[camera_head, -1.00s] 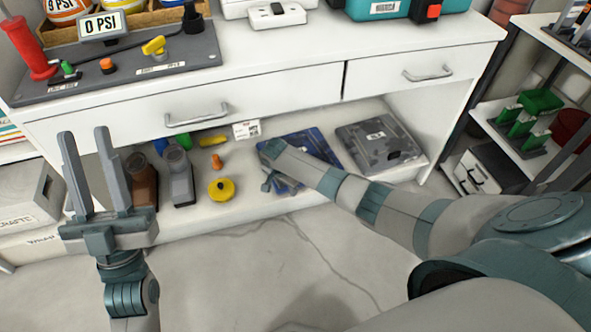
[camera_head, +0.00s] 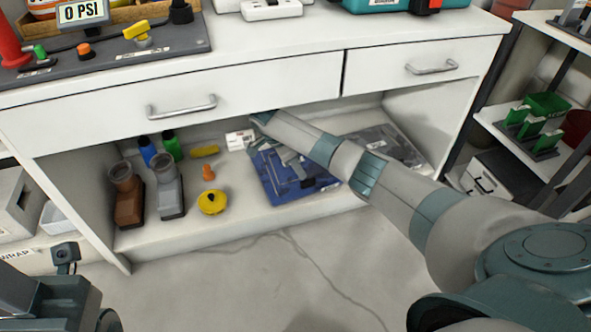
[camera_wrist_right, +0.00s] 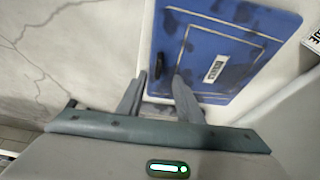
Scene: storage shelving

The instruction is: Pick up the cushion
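No plainly cushion-shaped thing shows. A flat blue, dark-patterned square piece (camera_head: 315,181) lies on the low shelf; I cannot tell whether it is the cushion. It also shows in the right wrist view (camera_wrist_right: 190,30), with a label and a dark handle-like strip. My right gripper (camera_head: 289,163) is over this blue piece; in the right wrist view its two fingers (camera_wrist_right: 160,92) are apart with nothing held between them, at the blue piece's near edge. Whether they touch it is unclear. My left gripper (camera_head: 45,305) is partly cut off at the lower left; its finger opening is not clear.
A flat grey patterned piece (camera_head: 405,147) lies right of the blue one, partly behind my right arm. A yellow round thing (camera_head: 212,202), an orange peg (camera_head: 208,172) and a white card (camera_head: 239,140) are to the left. The drawer unit (camera_head: 270,85) overhangs the shelf.

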